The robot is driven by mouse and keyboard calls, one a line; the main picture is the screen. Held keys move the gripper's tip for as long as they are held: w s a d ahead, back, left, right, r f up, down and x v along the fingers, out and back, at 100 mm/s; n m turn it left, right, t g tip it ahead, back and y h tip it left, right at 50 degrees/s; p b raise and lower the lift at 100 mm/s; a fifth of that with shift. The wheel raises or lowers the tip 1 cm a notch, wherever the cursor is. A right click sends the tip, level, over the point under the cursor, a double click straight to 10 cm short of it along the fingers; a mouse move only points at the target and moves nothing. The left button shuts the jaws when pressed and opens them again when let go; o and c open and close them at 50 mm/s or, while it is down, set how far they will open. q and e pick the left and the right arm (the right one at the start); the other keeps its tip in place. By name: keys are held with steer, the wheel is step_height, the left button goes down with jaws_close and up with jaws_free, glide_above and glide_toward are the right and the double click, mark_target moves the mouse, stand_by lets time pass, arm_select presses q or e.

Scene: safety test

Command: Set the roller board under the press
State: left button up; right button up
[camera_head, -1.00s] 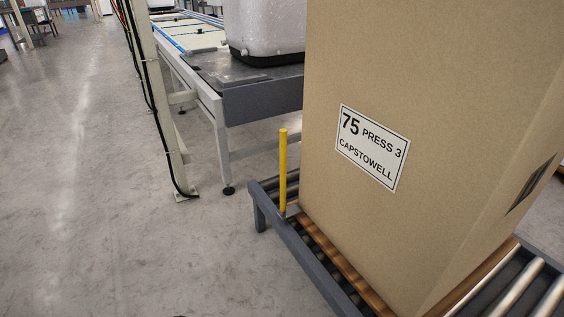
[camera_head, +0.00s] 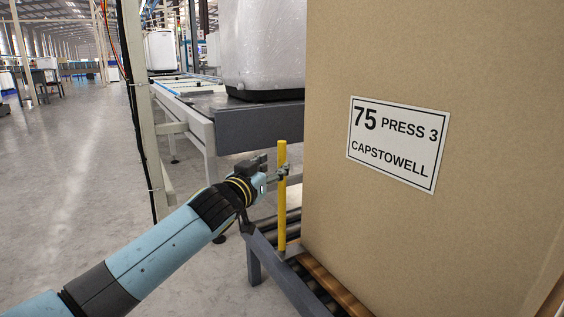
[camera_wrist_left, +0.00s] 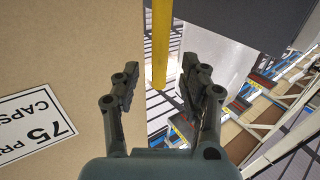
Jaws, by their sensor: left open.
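A tall cardboard box (camera_head: 400,240) fills the right of the head view, with a white label (camera_head: 398,145) reading "75 PRESS 3 CAPSTOWELL". Under it, a brown wooden board (camera_head: 333,286) lies on the dark rollers of a low grey-framed conveyor (camera_head: 285,281). A yellow post (camera_head: 281,200) stands upright at the conveyor's corner. My left gripper (camera_head: 278,170) is at the post's upper part. In the left wrist view the open fingers (camera_wrist_left: 157,85) show on either side of the post (camera_wrist_left: 160,45); contact cannot be told. The box (camera_wrist_left: 60,60) is beside them. My right gripper is out of view.
A grey table line (camera_head: 260,125) with a white wrapped unit (camera_head: 262,45) stands behind the post. A pale upright frame post (camera_head: 143,110) with cables is left of it. The concrete floor (camera_head: 60,190) at the left is clear.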

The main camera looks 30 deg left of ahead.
mark_target(281, 163)
arm_select(q)
steer(key=w, duration=0.5)
steer(key=shift+w+a+f, duration=0.1)
steer(key=shift+w+a, duration=0.05)
steer(key=shift+w, duration=0.1)
steer(key=c, duration=0.9)
jaws_close()
steer(key=shift+w+f, duration=0.1)
steer(key=shift+f, duration=0.05)
